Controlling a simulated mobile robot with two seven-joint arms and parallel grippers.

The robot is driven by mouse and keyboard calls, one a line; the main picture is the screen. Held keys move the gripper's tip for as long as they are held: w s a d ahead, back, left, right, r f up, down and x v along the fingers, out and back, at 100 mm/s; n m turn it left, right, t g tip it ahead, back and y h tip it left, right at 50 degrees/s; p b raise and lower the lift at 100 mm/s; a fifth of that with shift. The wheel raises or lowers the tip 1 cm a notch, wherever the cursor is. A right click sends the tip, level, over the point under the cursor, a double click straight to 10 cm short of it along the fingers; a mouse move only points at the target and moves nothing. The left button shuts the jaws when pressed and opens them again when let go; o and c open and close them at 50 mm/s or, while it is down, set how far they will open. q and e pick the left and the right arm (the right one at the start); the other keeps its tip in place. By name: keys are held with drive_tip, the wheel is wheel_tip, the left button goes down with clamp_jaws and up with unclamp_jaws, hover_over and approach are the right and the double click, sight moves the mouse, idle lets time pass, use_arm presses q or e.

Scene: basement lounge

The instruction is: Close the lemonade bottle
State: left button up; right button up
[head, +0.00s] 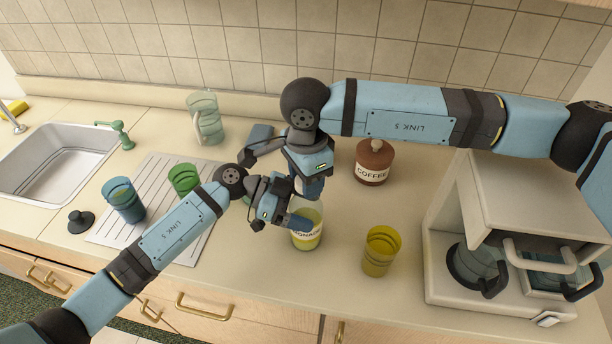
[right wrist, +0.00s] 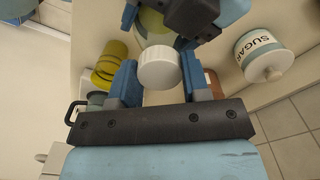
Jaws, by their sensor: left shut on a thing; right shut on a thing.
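The lemonade bottle (head: 309,236), with yellowish contents and a white label, stands upright on the counter. My left gripper (head: 299,221) is shut on the bottle from its left side. My right gripper (head: 311,191) points down just above the bottle, and its fingers hide the bottle's top in the head view. In the right wrist view a white ribbed cap (right wrist: 159,70) is held between the blue fingers of my right gripper. Part of the bottle (right wrist: 152,22) shows beyond the cap. I cannot tell whether the cap touches the bottle's mouth.
A yellow glass (head: 380,252) stands right of the bottle, and a coffee jar (head: 373,163) behind it. A coffee machine (head: 520,205) fills the right side. Blue (head: 124,200) and green (head: 184,179) glasses, a pitcher (head: 206,118) and a sink (head: 60,150) are left.

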drive_tip(key=m, duration=0.3)
drive_tip(key=o, duration=1)
drive_tip(key=shift+r, duration=2.25)
